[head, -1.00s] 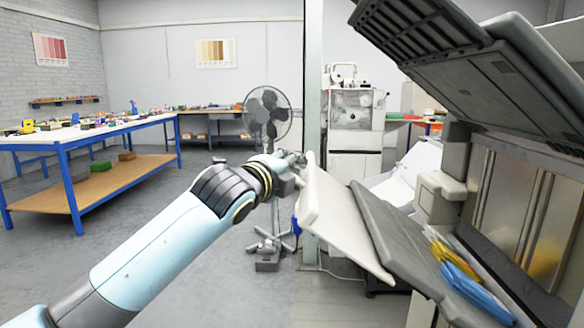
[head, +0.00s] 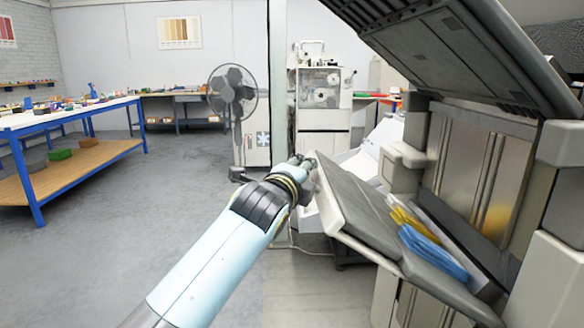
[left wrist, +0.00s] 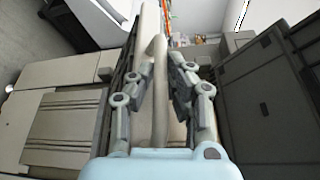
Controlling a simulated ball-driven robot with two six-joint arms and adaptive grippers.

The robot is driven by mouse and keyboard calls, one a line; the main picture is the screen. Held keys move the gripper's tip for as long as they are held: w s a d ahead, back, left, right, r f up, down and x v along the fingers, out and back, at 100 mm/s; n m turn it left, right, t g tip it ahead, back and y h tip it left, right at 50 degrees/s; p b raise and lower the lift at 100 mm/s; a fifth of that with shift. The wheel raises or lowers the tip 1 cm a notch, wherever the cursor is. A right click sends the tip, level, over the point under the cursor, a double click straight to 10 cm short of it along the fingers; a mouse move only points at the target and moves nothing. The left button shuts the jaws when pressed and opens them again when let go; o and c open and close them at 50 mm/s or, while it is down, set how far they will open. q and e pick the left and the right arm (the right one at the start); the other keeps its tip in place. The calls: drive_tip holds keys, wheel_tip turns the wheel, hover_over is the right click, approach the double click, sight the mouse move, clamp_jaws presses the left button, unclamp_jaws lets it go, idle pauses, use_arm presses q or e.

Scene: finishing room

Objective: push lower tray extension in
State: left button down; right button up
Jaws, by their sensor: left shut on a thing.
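The lower tray of the machine (head: 360,205) is a sloping grey panel in the head view. Its cream extension (head: 333,225) shows only as a narrow strip along the tray's left and lower edge; the rest is hidden under the tray. My left gripper (head: 309,166) is at the upper left corner of the tray, at the extension's outer edge. My right gripper is not in view.
Yellow (head: 412,222) and blue (head: 432,252) items lie on the tray's right side. The raised dark cover (head: 440,45) overhangs the machine. A fan (head: 232,95) and a blue-framed table (head: 75,165) stand further left. The floor between is clear.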

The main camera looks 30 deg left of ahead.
use_arm(q)
drive_tip(key=shift+f, duration=0.25)
drive_tip(key=c, duration=1.3)
unclamp_jaws()
drive_tip(key=shift+d, duration=0.15)
drive_tip(key=shift+c, duration=0.2)
drive_tip(key=s+d+r, duration=0.1)
drive_tip(key=s+d, duration=0.1)
drive_tip(key=s, duration=0.9)
drive_tip(key=shift+s, duration=0.35)
